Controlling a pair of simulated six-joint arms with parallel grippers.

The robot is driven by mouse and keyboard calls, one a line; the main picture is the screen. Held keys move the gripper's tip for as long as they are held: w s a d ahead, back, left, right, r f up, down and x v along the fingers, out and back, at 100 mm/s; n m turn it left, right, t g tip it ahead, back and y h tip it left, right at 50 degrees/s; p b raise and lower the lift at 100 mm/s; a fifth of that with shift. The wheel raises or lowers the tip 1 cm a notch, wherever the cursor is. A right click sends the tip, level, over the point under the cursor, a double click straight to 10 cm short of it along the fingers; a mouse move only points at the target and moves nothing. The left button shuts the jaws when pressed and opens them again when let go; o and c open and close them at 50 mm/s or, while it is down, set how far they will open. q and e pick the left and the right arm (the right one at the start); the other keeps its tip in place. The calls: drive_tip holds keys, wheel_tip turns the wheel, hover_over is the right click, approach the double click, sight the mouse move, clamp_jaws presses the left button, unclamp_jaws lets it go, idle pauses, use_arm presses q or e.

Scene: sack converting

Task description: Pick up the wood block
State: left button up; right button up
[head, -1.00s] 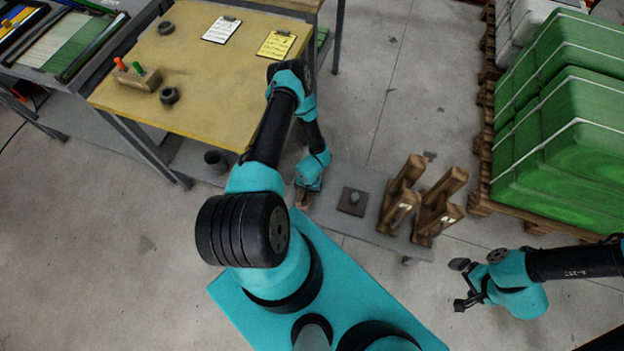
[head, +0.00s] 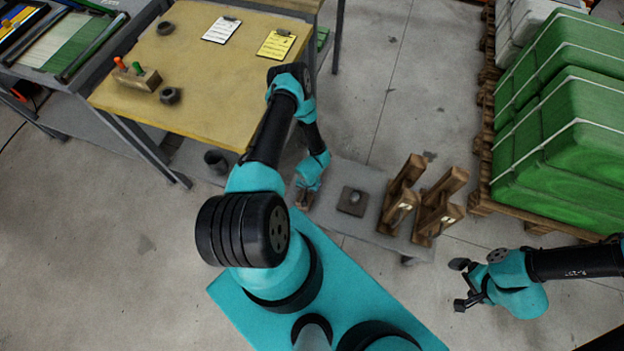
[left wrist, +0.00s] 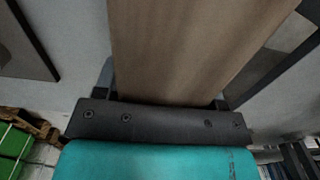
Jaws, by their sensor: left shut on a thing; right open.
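The wood block (left wrist: 195,45) is a plain brown piece that fills the upper middle of the left wrist view. My left gripper (left wrist: 165,98) is shut on it, with a dark finger at each side. In the head view, my left gripper (head: 305,190) is at the left end of a low grey bench, and only a small brown part of the block (head: 303,201) shows below it. I cannot tell whether the block touches the bench. My right gripper (head: 460,284) is open and empty over the floor at the lower right.
The grey bench (head: 330,212) also carries a dark square plate with a round knob (head: 352,201) and wooden stands (head: 437,205) at its right end. A yellow-topped table (head: 205,80) stands behind. Green sacks (head: 560,150) on a pallet stand at the right.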

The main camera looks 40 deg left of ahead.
use_arm(q)
drive_tip(key=c, duration=0.8)
wheel_tip(320, 180, up, 10)
idle(0.6)
